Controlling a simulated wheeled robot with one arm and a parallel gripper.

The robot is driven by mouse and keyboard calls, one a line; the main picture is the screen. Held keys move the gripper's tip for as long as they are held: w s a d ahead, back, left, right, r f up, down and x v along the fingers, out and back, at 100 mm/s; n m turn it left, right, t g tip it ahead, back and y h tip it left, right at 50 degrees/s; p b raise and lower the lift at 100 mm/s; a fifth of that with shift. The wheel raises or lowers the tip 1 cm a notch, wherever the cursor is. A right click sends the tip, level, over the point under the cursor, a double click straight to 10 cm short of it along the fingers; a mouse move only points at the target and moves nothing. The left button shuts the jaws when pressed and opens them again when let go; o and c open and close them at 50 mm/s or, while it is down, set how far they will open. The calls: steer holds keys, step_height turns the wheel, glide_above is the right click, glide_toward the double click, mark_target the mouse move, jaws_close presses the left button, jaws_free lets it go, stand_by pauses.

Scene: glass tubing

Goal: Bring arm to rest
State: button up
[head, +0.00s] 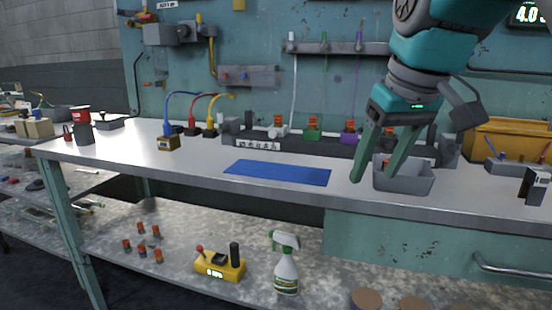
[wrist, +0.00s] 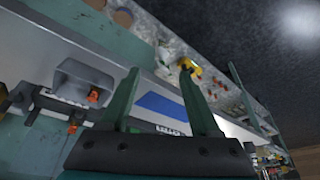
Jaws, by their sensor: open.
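My gripper (head: 380,158) hangs from the teal arm at the right in the head view, with its two green fingers apart and nothing between them. It is above the bench, in front of the grey bin (head: 408,180). In the wrist view the two fingers of my gripper (wrist: 158,80) stand apart, with the blue mat (wrist: 163,106) showing between them. The grey bin (wrist: 80,82) shows left of the fingers there, with an orange-red item in it.
The workbench (head: 200,170) carries a blue mat (head: 278,173) and, behind it, a row of coloured fittings. A yellow bin (head: 510,142) stands at the right. A spray bottle (head: 286,265) and a yellow device (head: 220,264) are on the lower shelf. The bench left of the mat is mostly clear.

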steer(key=s+f+m+g, duration=0.1)
steer(key=s+f+g, duration=0.1)
steer(key=s+f, duration=0.5)
steer(key=s+f+m+g, duration=0.1)
steer(key=s+f, duration=0.6)
steer(key=f, duration=0.9)
steer(key=s+f+m+g+h, duration=0.1)
steer(key=s+f+g, duration=0.1)
steer(key=s+f, duration=0.5)
step_height(320, 180, down, 5)
steer(key=shift+g, duration=0.4)
steer(key=shift+d, duration=0.1)
